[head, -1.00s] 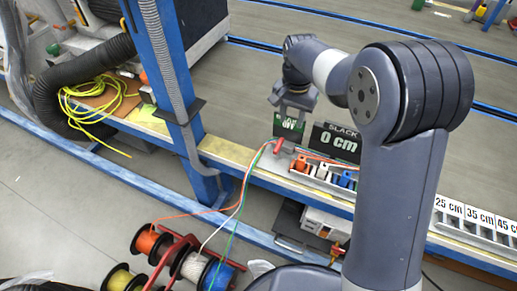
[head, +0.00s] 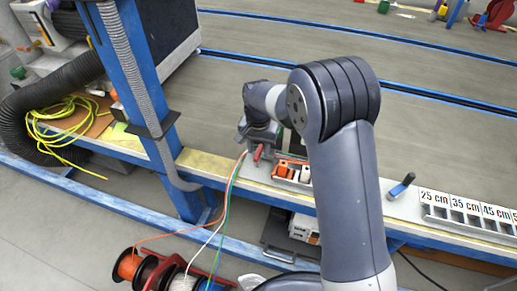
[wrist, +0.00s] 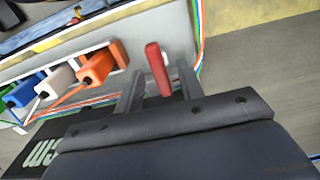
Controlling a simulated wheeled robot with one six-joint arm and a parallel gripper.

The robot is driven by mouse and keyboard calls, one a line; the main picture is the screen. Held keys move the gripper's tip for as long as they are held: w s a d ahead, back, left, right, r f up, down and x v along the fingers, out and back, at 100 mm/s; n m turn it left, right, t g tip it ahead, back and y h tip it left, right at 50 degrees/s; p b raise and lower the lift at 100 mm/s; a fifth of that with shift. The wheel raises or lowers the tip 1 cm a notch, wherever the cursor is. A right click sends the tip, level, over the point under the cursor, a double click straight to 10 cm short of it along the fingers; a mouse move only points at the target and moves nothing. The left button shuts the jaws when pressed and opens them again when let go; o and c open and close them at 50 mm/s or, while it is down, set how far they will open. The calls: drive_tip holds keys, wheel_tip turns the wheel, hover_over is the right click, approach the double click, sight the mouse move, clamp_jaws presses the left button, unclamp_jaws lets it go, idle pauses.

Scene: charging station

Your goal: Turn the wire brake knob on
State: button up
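The wire brake knob appears to be the red lever (head: 258,153) at the left end of the wire holder on the bench. In the wrist view this red lever (wrist: 155,65) stands between the two fingers of my gripper (wrist: 160,82). The fingers are apart, with a gap visible on the lever's right side, so the gripper looks open around it. In the head view my gripper (head: 257,135) is right above and behind the lever, its fingertips mostly hidden.
Orange, white and blue wire clamps (wrist: 55,82) sit left of my gripper in the wrist view. A blue post (head: 140,90) stands to the left. Wires run down to spools (head: 130,265). A blue-handled crank (head: 402,186) and length-marked bins (head: 465,213) are to the right.

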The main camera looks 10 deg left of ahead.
drive_tip(key=shift+c, duration=0.2)
clamp_jaws()
drive_tip(key=shift+m+p, duration=0.35)
drive_tip(key=shift+m, duration=0.05)
drive_tip(key=m+p, duration=0.1)
drive_tip(key=m, duration=0.2)
drive_tip(key=shift+r+p, duration=0.1)
drive_tip(key=shift+p, duration=0.2)
drive_tip(key=m+p, duration=0.1)
drive_tip(key=m, duration=0.4)
drive_tip(key=shift+p, duration=0.35)
drive_tip(key=m+p, duration=0.1)
drive_tip(key=m, duration=0.8)
